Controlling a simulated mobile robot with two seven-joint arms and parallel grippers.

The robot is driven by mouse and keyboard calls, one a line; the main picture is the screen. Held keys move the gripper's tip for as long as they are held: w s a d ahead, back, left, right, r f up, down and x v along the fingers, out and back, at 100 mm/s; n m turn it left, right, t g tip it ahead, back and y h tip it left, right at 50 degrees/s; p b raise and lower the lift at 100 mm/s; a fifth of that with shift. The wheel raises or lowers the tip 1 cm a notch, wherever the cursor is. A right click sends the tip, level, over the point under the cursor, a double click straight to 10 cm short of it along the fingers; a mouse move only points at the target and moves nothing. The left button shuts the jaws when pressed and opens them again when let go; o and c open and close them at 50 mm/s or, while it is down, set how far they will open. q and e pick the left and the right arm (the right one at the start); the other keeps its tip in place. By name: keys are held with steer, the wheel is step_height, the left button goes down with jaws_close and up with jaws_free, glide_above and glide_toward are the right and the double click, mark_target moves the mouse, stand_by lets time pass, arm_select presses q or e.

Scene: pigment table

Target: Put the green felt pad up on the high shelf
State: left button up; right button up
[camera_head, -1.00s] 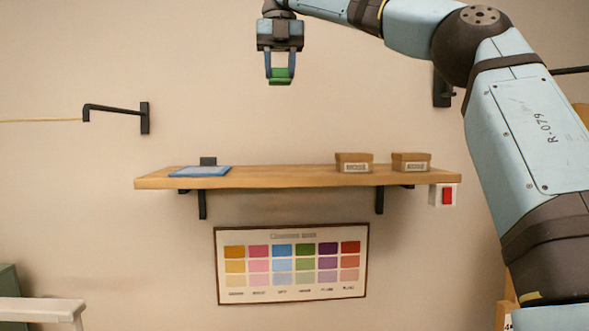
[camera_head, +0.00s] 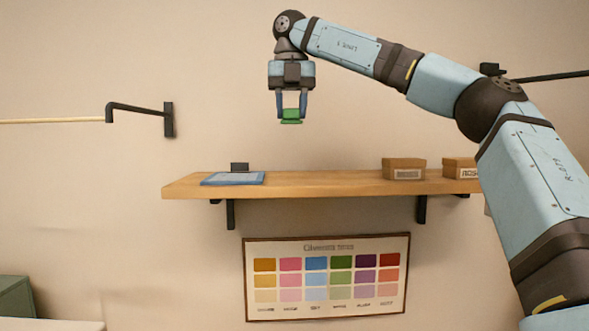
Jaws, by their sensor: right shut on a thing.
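The green felt pad (camera_head: 291,116) is between the fingertips of my right gripper (camera_head: 291,112), which points down and is shut on it. Gripper and pad are in the air above the high shelf (camera_head: 330,184), a wooden board on black brackets. The pad shows apart from the shelf, over the stretch between the blue flat piece and the boxes. How far the gripper is in front of the wall is hard to tell. My left gripper is not in view.
Two brown boxes (camera_head: 404,170) (camera_head: 459,168) stand at the right. The shelf's middle is bare. A colour chart (camera_head: 327,277) hangs below.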

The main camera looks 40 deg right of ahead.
glide_above(288, 183)
step_height(288, 183, down, 8)
steer(key=shift+f, duration=0.1)
steer(key=shift+s+f, duration=0.35)
steer(key=shift+f, duration=0.1)
steer(key=f, duration=0.3)
steer(key=shift+w+a, duration=0.15)
steer(key=shift+w, duration=0.05)
steer(key=shift+f, duration=0.3)
steer(key=shift+s, duration=0.1)
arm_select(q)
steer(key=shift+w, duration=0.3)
arm_select(e)
steer(key=o, duration=1.2)
steer(key=shift+o, duration=0.2)
steer(key=shift+r, duration=0.15)
